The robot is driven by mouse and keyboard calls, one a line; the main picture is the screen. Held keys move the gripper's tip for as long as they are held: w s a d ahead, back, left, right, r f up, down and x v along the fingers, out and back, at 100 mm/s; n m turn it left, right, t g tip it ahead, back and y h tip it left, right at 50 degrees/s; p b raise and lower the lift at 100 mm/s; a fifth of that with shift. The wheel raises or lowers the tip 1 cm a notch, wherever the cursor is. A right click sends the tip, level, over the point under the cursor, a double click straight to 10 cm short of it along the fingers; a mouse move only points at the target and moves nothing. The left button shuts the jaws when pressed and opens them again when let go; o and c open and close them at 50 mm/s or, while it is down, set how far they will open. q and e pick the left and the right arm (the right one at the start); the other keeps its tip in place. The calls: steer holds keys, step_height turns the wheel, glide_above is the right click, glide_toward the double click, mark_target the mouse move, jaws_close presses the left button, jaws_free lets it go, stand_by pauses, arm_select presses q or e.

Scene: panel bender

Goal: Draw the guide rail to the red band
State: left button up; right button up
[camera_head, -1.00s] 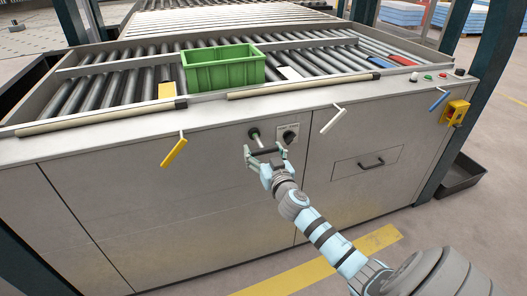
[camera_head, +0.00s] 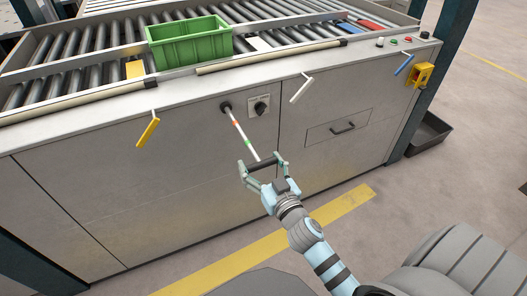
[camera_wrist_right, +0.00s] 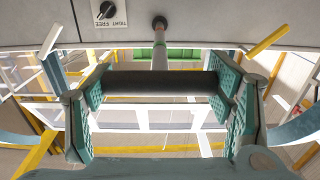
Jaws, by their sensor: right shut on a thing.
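The guide rail (camera_head: 240,132) is a thin white rod standing out from a round dark socket (camera_head: 225,106) in the grey front panel. A red-orange band (camera_head: 235,123) shows on it near the socket, outside the panel, and a green band (camera_head: 248,143) sits farther out. A black crossbar handle (camera_head: 262,164) is at its outer end. My right gripper (camera_head: 264,163) is shut on this handle, which also spans between the finger pads in the right wrist view (camera_wrist_right: 160,82). My left gripper is not in view.
A dial (camera_wrist_right: 107,10) marked TIGHT and FREE is beside the socket. Yellow (camera_head: 147,132), white (camera_head: 301,88) and blue (camera_head: 404,64) levers hang along the panel's top edge. A green crate (camera_head: 190,45) stands on the rollers.

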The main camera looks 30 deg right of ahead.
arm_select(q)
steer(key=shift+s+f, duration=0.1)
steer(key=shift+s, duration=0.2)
arm_select(e)
steer(key=shift+s, duration=0.65)
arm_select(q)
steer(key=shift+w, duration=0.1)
arm_select(e)
steer(key=shift+w, duration=0.1)
steer(key=o, duration=1.7)
steer(key=s+a, duration=0.1)
steer(key=s, duration=1.1)
steer(key=shift+a, duration=0.25)
